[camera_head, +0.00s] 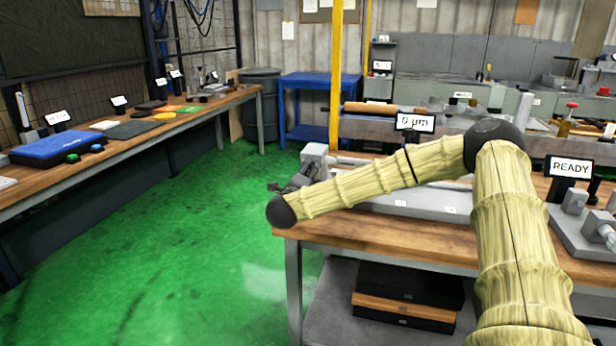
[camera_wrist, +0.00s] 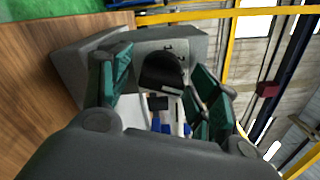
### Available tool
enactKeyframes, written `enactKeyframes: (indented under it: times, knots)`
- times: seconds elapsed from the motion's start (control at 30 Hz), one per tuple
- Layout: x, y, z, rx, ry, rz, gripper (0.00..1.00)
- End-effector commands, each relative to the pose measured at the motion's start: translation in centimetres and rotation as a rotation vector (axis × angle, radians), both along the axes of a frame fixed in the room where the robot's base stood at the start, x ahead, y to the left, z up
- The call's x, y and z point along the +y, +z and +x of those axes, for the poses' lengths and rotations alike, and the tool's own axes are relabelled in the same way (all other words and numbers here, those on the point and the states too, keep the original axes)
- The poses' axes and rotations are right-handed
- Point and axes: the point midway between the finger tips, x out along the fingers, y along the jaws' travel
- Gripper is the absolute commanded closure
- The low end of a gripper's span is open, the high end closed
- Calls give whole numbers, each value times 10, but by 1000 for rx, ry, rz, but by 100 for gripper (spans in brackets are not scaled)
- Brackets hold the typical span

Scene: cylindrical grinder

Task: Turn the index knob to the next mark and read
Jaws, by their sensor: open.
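In the wrist view a black round knob (camera_wrist: 162,72) sits on the face of a grey block (camera_wrist: 80,62). Small dark marks, one looking like a 1, show on the face beside the knob. My gripper (camera_wrist: 163,78) is open, with its green-padded fingers on either side of the knob; I cannot tell whether they touch it. In the head view my gripper (camera_head: 285,186) is small and dark beside the grey block (camera_head: 315,155) at the bench's left end. The knob cannot be made out there. A display (camera_head: 415,122) behind my arm reads "0 µm".
The wooden bench (camera_head: 400,240) carries a long grey base and, at right, a fixture with a "READY" display (camera_head: 569,167). My arm hides part of the bench. A yellow post (camera_head: 337,75) stands behind. Green floor (camera_head: 190,230) is clear between this bench and the left workbench (camera_head: 110,150).

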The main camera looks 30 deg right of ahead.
Motion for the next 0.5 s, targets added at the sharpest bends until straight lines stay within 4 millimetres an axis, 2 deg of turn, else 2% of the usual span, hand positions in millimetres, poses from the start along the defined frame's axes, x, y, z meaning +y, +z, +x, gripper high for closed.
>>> enactKeyframes:
  times: [0.27,0.5]
  knots:
    - [14,1,-11,-1,2,0,39]
    - [47,0,-39,1,4,0,39]
